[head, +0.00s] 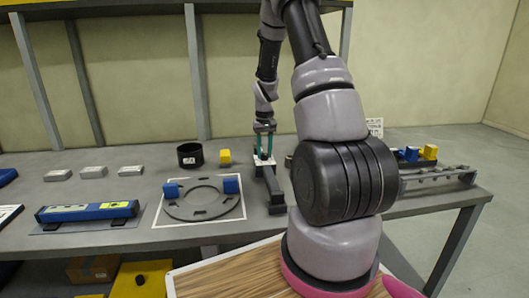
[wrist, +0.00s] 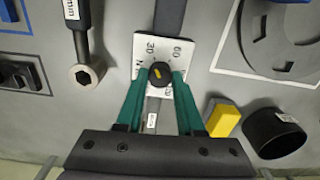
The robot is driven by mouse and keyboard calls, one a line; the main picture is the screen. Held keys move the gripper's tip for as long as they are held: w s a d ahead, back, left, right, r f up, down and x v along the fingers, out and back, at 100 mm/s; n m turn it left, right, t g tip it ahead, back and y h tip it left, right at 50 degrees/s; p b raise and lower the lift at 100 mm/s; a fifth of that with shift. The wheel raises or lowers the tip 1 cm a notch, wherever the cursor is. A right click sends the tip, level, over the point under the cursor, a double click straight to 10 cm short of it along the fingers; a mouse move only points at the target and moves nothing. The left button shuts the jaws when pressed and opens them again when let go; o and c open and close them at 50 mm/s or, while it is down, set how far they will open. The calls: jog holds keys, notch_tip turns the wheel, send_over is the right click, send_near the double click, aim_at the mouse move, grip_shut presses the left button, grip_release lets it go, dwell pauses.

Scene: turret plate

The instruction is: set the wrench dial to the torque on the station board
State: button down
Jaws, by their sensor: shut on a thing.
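The torque wrench (head: 272,187) lies on the bench as a dark bar, and its shaft also shows in the wrist view (wrist: 170,18). Its white dial plate (wrist: 142,56) carries printed numbers, of which 30 and 60 are readable. A black knob (wrist: 159,82) with a yellow mark sits on the plate. The mark seems slanted, but its exact reading is unclear. My gripper (wrist: 160,76) is shut on the knob, a teal finger on each side. In the head view my gripper (head: 264,155) points down at the bench. A white board (head: 375,127) is partly behind my arm, its text unreadable.
A black cup (head: 190,155) and yellow block (head: 225,156) stand close left of my gripper. A ring plate (head: 185,208) with blue blocks lies nearer the front. A ring-ended tool (wrist: 87,75) lies beside the dial. A blue tool (head: 85,211) lies far left.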

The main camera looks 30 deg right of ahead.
dwell(0.3)
jog(key=c, duration=0.5)
grip_release()
jog(key=shift+r, duration=0.1)
notch_tip(320, 180, up, 11)
jog(key=shift+f, duration=0.2)
jog(key=shift+r, duration=0.1)
notch_tip(320, 180, up, 10)
jog(key=t, duration=0.2)
send_over(265, 154)
jog(key=s+a, duration=0.4)
jog(key=a, duration=0.1)
jog(key=s+a+r+m+t, duration=0.1)
jog(key=s+a+r+t, duration=0.1)
jog(key=s+a+r, duration=0.45)
jog(key=s+a+r+t, duration=0.1)
jog(key=s, duration=0.4)
jog(key=s+a+r+t+y, duration=0.1)
jog(key=s+r, duration=0.1)
jog(key=s, duration=0.4)
jog(key=s+a+r+t, duration=0.1)
jog(key=s+a+r, duration=0.1)
jog(key=s, duration=0.3)
jog(key=shift+s+a+r+m+y, duration=0.15)
jog(key=shift+r+m+y, duration=0.1)
jog(key=shift+m+y, duration=0.15)
